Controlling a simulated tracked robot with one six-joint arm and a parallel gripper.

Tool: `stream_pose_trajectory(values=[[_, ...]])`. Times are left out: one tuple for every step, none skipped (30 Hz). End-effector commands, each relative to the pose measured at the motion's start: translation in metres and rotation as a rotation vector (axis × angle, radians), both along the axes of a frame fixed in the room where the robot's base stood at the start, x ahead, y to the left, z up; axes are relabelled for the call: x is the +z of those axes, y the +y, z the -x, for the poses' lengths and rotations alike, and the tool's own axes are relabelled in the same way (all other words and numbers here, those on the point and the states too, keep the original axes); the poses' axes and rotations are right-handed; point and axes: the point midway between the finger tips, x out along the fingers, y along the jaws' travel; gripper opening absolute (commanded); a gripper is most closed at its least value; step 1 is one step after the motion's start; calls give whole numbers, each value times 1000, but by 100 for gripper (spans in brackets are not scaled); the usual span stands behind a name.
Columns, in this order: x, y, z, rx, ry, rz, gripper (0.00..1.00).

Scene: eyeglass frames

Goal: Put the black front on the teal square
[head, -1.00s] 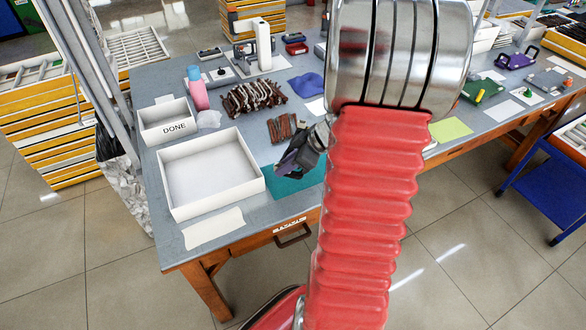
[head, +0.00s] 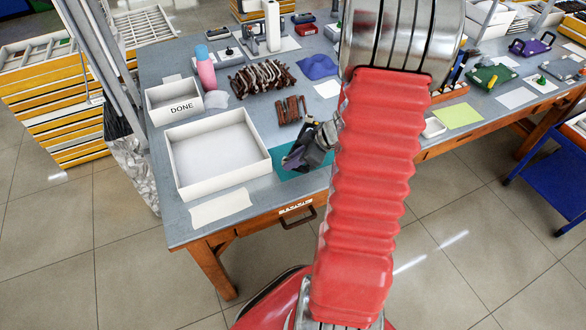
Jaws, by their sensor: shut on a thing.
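The teal square (head: 262,181) lies on the table near its front edge, right of the large white tray. My red arm sleeve and the gripper hide the right side of the square.
The empty white tray (head: 171,192) stands close on the left, with the DONE box (head: 174,113) behind it. Brown frames (head: 290,109) lie just behind my gripper, and a larger pile (head: 262,78) lies farther back. A pink bottle (head: 206,75) stands behind the tray.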

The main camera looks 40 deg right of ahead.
Motion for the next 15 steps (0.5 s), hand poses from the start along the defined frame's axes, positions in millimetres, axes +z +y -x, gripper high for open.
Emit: stream_pose_trajectory(values=[[0, 0, 0, 1, 0, 1, 0], [0, 0, 0, 1, 0, 1, 0], [0, 0, 0, 1, 0, 1, 0], [0, 0, 0, 1, 0, 1, 0], [0, 0, 0, 1, 0, 1, 0], [0, 0, 0, 1, 0, 1, 0], [-1, 1, 0, 1, 0, 0, 0], [-2, 1, 0, 2, 1, -1, 0], [-4, 1, 0, 3, 2, -1, 0], [-7, 1, 0, 3, 2, -1, 0], [-10, 1, 0, 2, 2, -2, 0], [-14, 1, 0, 1, 2, -2, 0], [-18, 1, 0, 2, 3, -2, 0], [-22, 1, 0, 2, 4, -2, 0], [-26, 1, 0, 2, 3, -3, 0]])
